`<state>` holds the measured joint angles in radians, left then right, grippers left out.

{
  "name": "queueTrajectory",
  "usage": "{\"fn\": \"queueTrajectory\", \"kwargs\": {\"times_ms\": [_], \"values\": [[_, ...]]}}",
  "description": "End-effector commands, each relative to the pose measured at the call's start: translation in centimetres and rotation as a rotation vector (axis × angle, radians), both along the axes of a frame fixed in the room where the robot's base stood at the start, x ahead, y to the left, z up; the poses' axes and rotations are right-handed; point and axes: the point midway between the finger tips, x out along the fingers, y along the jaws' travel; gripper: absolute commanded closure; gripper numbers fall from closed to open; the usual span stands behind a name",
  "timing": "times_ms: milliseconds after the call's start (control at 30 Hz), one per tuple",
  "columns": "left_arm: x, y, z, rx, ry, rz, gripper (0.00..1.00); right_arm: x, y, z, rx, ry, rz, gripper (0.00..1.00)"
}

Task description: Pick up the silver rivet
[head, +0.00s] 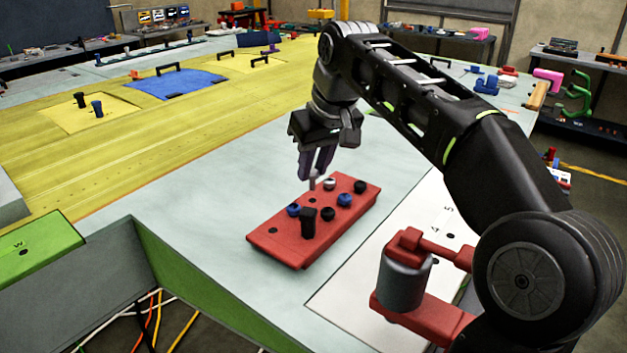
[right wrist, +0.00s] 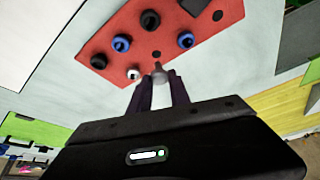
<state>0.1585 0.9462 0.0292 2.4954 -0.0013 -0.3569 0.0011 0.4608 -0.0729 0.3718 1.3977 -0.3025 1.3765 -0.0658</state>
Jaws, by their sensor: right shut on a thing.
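My right gripper (head: 313,172) is shut on the silver rivet (head: 312,184), which points down at the far left edge of the red block (head: 277,241). In the right wrist view the silver rivet (right wrist: 159,73) shows between the two dark fingertips (right wrist: 158,88). Its tip lies close to an empty hole (right wrist: 156,54) in the red block (right wrist: 168,15). I cannot tell whether the tip is clear of the block. My left gripper is not in view.
The block also holds a white-topped rivet (head: 329,184), blue rivets (head: 344,199), black rivets (head: 359,187) and a taller black piece (head: 308,222). A red fixture with a grey cylinder (head: 404,280) stands at the front right. The grey surface (head: 210,200) left of the block is clear.

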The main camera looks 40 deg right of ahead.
Motion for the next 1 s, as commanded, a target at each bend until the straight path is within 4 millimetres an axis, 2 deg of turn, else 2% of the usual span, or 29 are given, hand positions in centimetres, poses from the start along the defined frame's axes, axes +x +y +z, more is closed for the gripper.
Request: {"fn": "queueTrajectory", "kwargs": {"times_ms": [33, 100, 300, 1000], "values": [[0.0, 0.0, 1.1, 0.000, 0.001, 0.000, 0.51, 0.1, 0.1, 1.8, 0.000, -0.002, 0.001, 1.00], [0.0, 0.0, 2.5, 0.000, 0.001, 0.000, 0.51, 0.1, 0.0, 3.5, 0.000, -0.001, 0.000, 1.00], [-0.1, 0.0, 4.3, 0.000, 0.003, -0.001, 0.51, 0.0, 0.0, 5.3, -0.001, 0.000, 0.000, 1.00], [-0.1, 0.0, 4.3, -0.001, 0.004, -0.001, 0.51, 0.0, 0.0, 5.3, -0.001, 0.000, 0.000, 1.00]]}}
